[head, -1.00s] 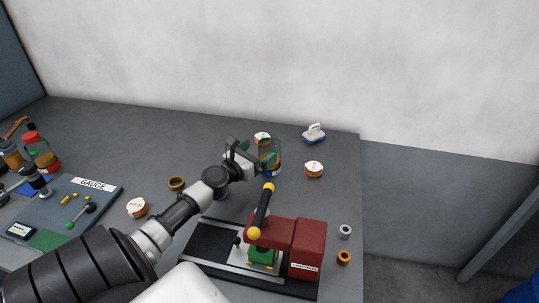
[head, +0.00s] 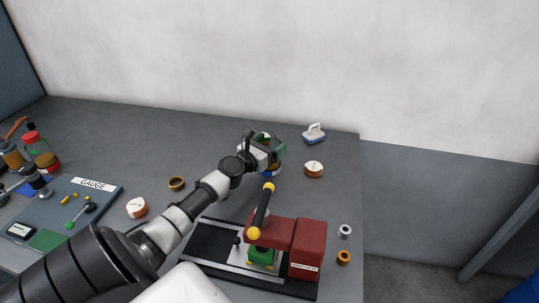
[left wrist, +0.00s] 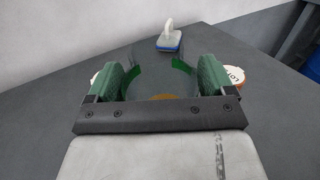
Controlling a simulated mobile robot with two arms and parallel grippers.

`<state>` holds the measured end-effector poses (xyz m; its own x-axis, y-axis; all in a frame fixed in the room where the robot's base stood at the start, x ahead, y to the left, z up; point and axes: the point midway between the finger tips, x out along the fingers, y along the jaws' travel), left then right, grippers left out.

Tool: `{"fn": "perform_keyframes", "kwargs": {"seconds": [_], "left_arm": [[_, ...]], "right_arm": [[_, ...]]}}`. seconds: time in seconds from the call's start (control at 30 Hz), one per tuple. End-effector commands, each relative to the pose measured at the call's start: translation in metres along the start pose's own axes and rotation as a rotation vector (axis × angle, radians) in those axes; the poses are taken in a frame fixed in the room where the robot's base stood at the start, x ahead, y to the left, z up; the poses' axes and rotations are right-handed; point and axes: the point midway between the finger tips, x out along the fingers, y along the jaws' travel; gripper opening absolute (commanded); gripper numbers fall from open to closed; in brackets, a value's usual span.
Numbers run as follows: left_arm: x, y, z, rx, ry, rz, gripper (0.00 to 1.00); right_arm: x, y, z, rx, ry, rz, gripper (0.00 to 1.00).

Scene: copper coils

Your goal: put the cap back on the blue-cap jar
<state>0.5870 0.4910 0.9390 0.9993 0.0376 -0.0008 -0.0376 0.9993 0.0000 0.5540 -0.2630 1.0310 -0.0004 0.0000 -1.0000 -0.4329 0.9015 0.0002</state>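A clear jar stands on the grey table toward the back, with a blue part low on it (head: 277,169) in the head view. In the left wrist view the clear jar (left wrist: 155,62) is between my fingers, with something brown inside near its bottom. My left gripper (head: 267,149) has its green-padded fingers on both sides of the jar, spread wide; it also shows in the left wrist view (left wrist: 158,82). Contact with the glass cannot be made out. I cannot make out a separate blue cap. My right gripper is not in view.
A round white-topped, orange-sided piece (head: 314,169) lies right of the jar, another (head: 137,207) nearer left. A blue-and-white handled block (head: 314,134) stands behind. A red press-like fixture (head: 307,247) with a yellow-tipped lever is in front. A copper ring (head: 177,183) lies left.

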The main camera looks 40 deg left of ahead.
Motion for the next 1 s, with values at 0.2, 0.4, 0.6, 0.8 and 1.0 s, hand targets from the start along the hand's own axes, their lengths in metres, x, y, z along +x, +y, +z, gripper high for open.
{"fn": "perform_keyframes", "kwargs": {"seconds": [0.2, 0.4, 0.6, 0.8, 1.0], "left_arm": [[0.000, 0.000, 0.000, 0.000, 0.000, 0.000, 0.49], [0.000, 0.000, 0.001, 0.000, -0.001, 0.000, 0.48], [0.000, 0.001, 0.010, 0.002, -0.002, 0.001, 0.48], [0.000, 0.001, 0.040, 0.005, -0.002, -0.001, 0.48], [0.000, 0.001, 0.087, 0.007, -0.001, -0.002, 0.48]], "right_arm": [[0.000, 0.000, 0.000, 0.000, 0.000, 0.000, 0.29], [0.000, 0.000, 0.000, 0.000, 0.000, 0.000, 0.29], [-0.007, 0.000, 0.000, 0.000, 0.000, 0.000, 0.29], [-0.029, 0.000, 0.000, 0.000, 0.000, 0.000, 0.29], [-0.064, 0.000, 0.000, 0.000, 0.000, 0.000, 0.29]]}}
